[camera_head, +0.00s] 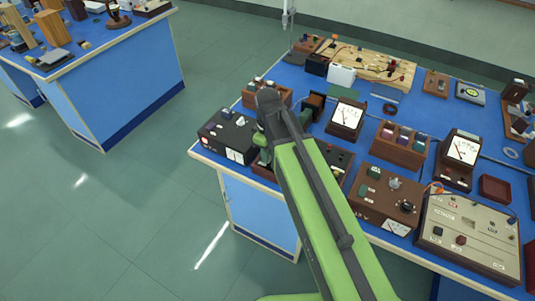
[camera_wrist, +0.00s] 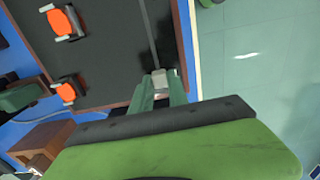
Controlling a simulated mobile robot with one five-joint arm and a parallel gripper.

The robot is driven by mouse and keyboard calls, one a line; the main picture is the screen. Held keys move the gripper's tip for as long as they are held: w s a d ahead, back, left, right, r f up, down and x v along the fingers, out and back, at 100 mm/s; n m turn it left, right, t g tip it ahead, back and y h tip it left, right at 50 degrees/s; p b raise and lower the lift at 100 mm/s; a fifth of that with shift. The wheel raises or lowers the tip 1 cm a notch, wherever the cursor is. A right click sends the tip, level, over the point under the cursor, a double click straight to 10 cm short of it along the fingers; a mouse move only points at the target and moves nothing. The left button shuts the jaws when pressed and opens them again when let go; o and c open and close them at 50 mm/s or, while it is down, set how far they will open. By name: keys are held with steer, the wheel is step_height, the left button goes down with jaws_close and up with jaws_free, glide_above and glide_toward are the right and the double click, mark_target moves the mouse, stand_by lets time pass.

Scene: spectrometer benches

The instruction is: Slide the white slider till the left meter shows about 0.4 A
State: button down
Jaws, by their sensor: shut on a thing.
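The white slider (camera_wrist: 159,77) is a small pale block on a thin rail that runs along a dark panel (camera_wrist: 115,45) with a wooden edge, in the wrist view. My gripper (camera_wrist: 160,92) is shut on the slider, with one green finger on each side of it. In the head view my gripper (camera_head: 263,148) is low at the front edge of the blue bench, and my arm hides the slider and part of the panel. The left meter (camera_head: 345,117) has a white dial in a brown case behind my arm; its reading is too small to tell.
A second meter (camera_head: 462,151) stands farther right. A black box (camera_head: 229,135) is close left of my gripper. A brown control box (camera_head: 384,194) stands right of my arm. Two orange terminals (camera_wrist: 66,22) sit on the panel. Open floor (camera_wrist: 255,60) lies beyond the bench edge.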

steer(key=shift+s+d, duration=0.1)
stand_by(0.8)
steer(key=s+d, duration=0.2)
steer(key=d, duration=0.1)
steer(key=s+d, duration=0.1)
steer(key=d, duration=0.1)
steer(key=shift+s, duration=0.1)
steer(key=c, duration=1.3)
jaws_free()
steer(key=shift+r, duration=0.1)
step_height(320, 180, up, 17)
steer(key=p, duration=1.7)
steer(key=shift+r, duration=0.1)
